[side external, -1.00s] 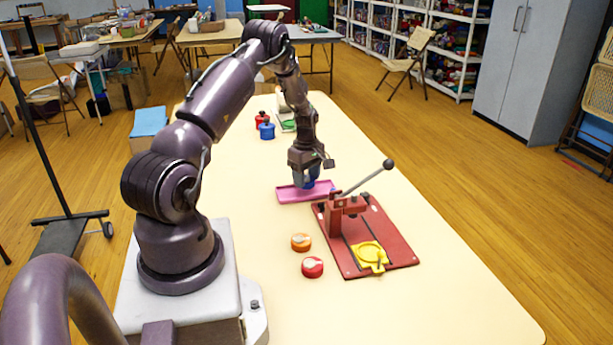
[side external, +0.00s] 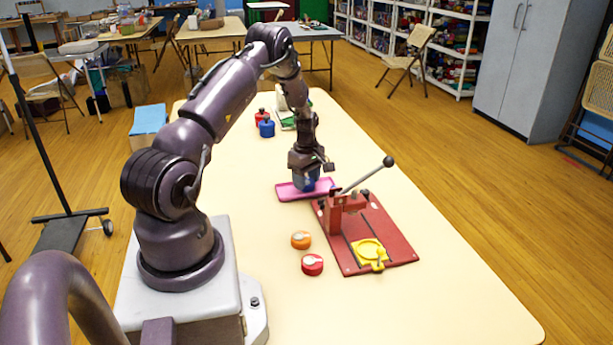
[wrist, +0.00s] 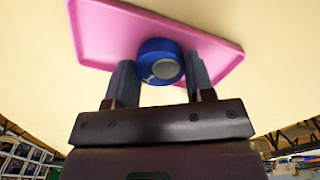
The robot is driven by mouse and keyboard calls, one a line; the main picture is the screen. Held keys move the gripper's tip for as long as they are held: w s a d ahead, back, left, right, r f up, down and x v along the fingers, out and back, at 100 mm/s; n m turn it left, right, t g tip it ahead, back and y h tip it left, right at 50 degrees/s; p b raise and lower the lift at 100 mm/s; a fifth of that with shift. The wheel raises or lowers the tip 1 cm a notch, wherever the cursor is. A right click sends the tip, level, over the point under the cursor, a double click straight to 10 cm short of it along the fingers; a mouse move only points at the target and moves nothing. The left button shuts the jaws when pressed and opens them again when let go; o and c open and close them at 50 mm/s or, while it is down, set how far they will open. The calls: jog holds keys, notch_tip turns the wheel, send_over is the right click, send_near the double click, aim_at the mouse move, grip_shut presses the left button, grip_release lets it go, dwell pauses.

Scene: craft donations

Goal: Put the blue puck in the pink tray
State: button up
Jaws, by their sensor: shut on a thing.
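The pink tray (side external: 290,194) lies on the table behind the red press board, and it also fills the upper part of the wrist view (wrist: 110,32). My gripper (side external: 306,187) is low over the tray. In the wrist view my gripper (wrist: 162,84) is shut on the blue puck (wrist: 150,50), one finger on each side of it. In the side view the blue puck (side external: 309,184) is partly hidden by the fingers. I cannot tell whether the puck touches the tray floor.
The red press (side external: 392,235) with its raised lever and a yellow holder (side external: 370,252) stands just in front of the tray. An orange puck (side external: 301,240) and a red puck (side external: 312,265) lie to its left. Blue (side external: 266,128) and red (side external: 262,115) knobbed containers stand farther back.

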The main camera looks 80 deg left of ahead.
jog(key=shift+f, duration=0.1)
jog(key=o, duration=0.8)
jog(key=shift+o, duration=0.2)
jog(key=shift+r, duration=3.75)
